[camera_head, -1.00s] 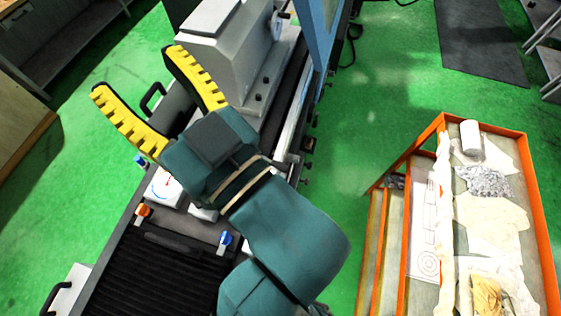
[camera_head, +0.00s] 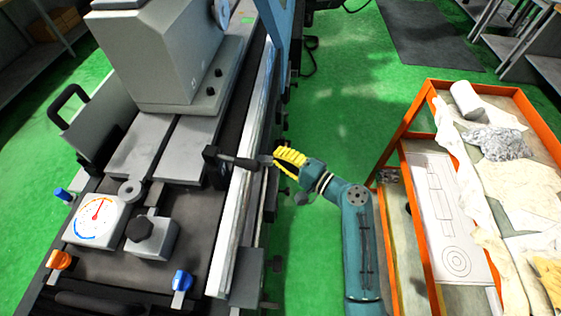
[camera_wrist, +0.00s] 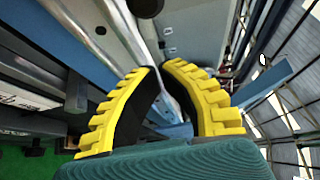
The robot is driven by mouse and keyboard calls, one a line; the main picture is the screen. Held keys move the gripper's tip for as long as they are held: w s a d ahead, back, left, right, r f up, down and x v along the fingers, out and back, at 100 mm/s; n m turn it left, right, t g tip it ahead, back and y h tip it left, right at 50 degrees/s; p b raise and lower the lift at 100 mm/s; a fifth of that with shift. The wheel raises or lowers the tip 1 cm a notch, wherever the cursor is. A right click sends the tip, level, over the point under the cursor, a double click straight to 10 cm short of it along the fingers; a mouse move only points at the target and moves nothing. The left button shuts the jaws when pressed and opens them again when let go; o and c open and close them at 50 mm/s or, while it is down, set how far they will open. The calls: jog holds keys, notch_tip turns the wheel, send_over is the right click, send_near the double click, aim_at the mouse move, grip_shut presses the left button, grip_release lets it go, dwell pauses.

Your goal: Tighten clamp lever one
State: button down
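A black lever (camera_head: 240,161) sticks out over the front rail of the grinder, with a block at its inner end. My gripper (camera_head: 277,160) is at the lever's outer end, seen side-on; I cannot tell whether they touch. Other small levers sit on the table: a blue one (camera_head: 181,281), an orange one (camera_head: 60,260) and another blue one (camera_head: 63,193). I cannot tell which is clamp lever one.
A dial gauge (camera_head: 95,218) and a black-knobbed block (camera_head: 152,235) sit on the machine table. The grey housing (camera_head: 160,60) rises behind. An orange-framed cart (camera_head: 401,135) with cloths stands to the right. Green floor (camera_head: 340,120) lies between cart and machine.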

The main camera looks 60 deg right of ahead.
aim_at(235, 160)
jog(key=w+a+p, duration=0.1)
jog(key=w+a, duration=0.2)
jog(key=w, duration=0.2)
jog(key=shift+a, duration=0.4)
jog(key=shift+r, duration=0.1)
